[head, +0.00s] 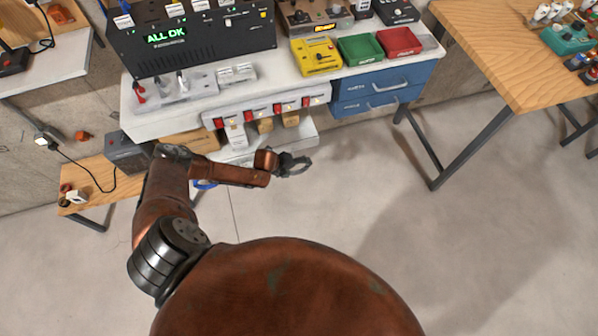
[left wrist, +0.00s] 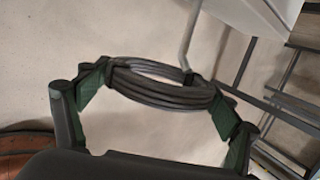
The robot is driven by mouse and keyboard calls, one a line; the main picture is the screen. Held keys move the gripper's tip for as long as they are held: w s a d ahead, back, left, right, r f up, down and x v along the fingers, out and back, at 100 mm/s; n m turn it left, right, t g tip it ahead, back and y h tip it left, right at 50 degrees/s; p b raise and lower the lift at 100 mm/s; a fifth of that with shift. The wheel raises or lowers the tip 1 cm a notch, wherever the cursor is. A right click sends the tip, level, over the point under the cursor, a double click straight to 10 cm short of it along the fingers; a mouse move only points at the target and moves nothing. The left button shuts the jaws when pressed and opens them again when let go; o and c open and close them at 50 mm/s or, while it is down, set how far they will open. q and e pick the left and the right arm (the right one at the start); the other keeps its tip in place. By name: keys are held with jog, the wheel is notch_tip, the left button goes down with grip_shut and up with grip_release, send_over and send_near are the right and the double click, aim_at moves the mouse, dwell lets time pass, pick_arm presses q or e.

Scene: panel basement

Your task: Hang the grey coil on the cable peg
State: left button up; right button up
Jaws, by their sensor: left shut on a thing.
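The grey coil (left wrist: 165,92) is a ring of several dark grey cable turns. In the left wrist view it sits between the green-padded fingers of my left gripper (left wrist: 162,100), which are shut on it. In the head view my left gripper (head: 291,164) is in front of the bench's lower shelf, over bare floor; the coil is too small there to tell from the fingers. I cannot make out the cable peg for certain in either view. My right gripper is not in view.
A white bench (head: 165,122) carries a black panel reading ALL OK (head: 190,42), a yellow box (head: 316,56), a green bin (head: 360,49) and a red bin (head: 398,41). Blue drawers (head: 375,90) are below. A blue ring (head: 205,184) shows behind my forearm.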

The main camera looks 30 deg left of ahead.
pick_arm(q)
jog(key=w+a+b, duration=0.1)
jog(key=w+a+f+b, duration=0.1)
jog(key=w+a+b, duration=0.1)
jog(key=a+b, duration=0.1)
jog(key=shift+w+f, duration=0.25)
jog(key=shift+f, duration=0.1)
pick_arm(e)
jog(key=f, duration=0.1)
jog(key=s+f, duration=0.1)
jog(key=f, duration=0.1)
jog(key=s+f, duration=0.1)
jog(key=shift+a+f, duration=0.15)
pick_arm(q)
jog(key=shift+a, duration=0.1)
dwell(0.4)
jog(key=o, duration=1.3)
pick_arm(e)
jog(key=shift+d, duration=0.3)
